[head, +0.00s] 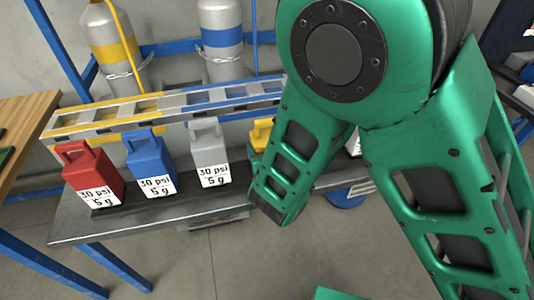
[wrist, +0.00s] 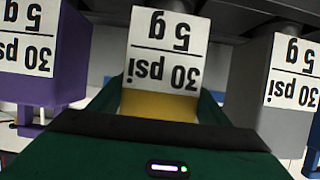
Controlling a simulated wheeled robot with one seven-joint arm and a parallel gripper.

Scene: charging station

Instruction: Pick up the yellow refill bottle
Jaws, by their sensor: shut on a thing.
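The yellow refill bottle (wrist: 160,105) is in the middle of the wrist view, with a white label reading 30 psi, 5 g, upside down there. My gripper (wrist: 163,112) is shut on it, with the green fingers on either side of its body. In the head view only a small yellow part of the bottle (head: 262,133) shows, to the right of the grey bottle; my green arm covers the rest. The gripper itself is mostly hidden there. I cannot tell whether the bottle's base touches the shelf.
A red bottle (head: 89,170), a blue bottle (head: 150,160) and a grey bottle (head: 208,150) stand in a row on the dark bench (head: 150,222). A purple bottle (wrist: 75,65) and the grey one flank the yellow bottle closely. Gas cylinders (head: 222,40) stand behind a yellow-blue rail (head: 160,110).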

